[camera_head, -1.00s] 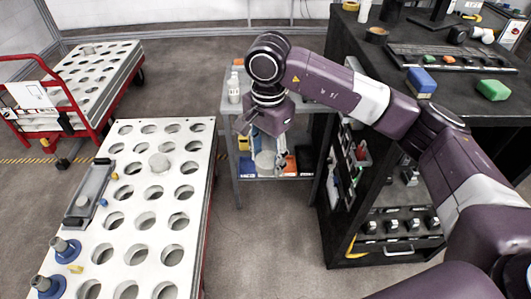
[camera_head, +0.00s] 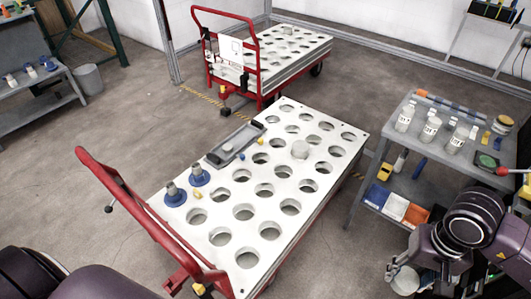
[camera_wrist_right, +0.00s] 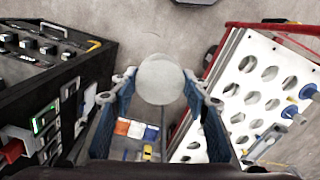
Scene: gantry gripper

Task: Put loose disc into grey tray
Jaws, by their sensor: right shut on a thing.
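The loose disc, pale and round, shows in the right wrist view (camera_wrist_right: 160,80) between the two blue-padded fingers of my right gripper (camera_wrist_right: 161,92). My right gripper (camera_head: 408,268) is shut on it; in the head view the disc (camera_head: 403,282) shows at the lower right, partly covered by the gripper. The grey tray (camera_head: 247,133) lies on the far-left part of the white perforated cart top, well left of my right gripper. A small grey piece (camera_head: 228,148) is in the tray. My left gripper is not in view.
A grey shelf (camera_head: 410,150) with jars stands at the right. A second cart (camera_head: 290,45) is behind.

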